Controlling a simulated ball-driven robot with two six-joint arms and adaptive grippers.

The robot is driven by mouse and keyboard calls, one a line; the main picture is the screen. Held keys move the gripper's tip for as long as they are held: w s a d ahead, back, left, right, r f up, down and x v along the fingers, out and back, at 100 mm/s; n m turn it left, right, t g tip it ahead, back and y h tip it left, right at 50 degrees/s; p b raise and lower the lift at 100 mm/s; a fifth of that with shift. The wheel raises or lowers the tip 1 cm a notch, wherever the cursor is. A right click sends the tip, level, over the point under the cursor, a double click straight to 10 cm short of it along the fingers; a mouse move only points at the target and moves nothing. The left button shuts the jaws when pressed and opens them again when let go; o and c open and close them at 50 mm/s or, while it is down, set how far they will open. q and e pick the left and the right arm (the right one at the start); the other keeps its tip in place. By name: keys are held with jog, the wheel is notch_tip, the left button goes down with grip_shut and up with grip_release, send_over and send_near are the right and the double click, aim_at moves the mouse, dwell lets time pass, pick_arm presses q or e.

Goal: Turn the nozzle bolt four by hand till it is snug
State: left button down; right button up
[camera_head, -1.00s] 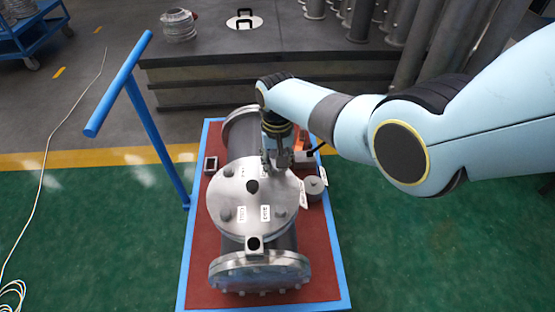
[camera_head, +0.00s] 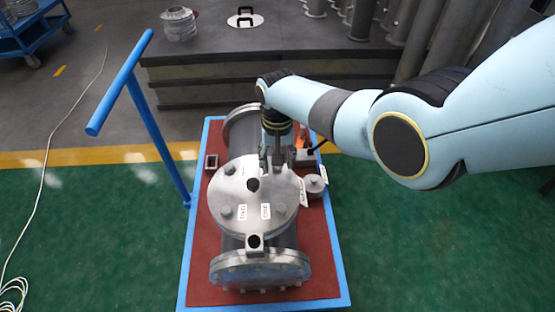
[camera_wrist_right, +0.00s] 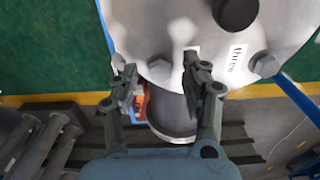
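The grey shell (camera_head: 240,144) lies on a red-topped, blue-edged cart. Its round silver cover (camera_head: 248,195) carries several hex bolts and small white labels. My right gripper (camera_head: 275,158) points down at the cover's far right edge. In the right wrist view, its fingers (camera_wrist_right: 160,82) are spread, with a hex bolt (camera_wrist_right: 160,70) in the gap between them; I see no finger pressed on it. A label beside this bolt is mostly hidden by a finger. Another bolt (camera_wrist_right: 263,65) next to the label "three" sits to the right. My left gripper is not in view.
A dark round knob (camera_wrist_right: 236,10) stands up mid-cover. A small tagged cylinder (camera_head: 315,185) and an orange thing (camera_head: 300,143) are right of the shell. A small square frame (camera_head: 211,163) lies left. The blue handle (camera_head: 125,80) rises at left.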

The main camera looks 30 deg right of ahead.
notch_tip(320, 180, up, 12)
dwell(0.7)
jog(key=shift+f, duration=0.1)
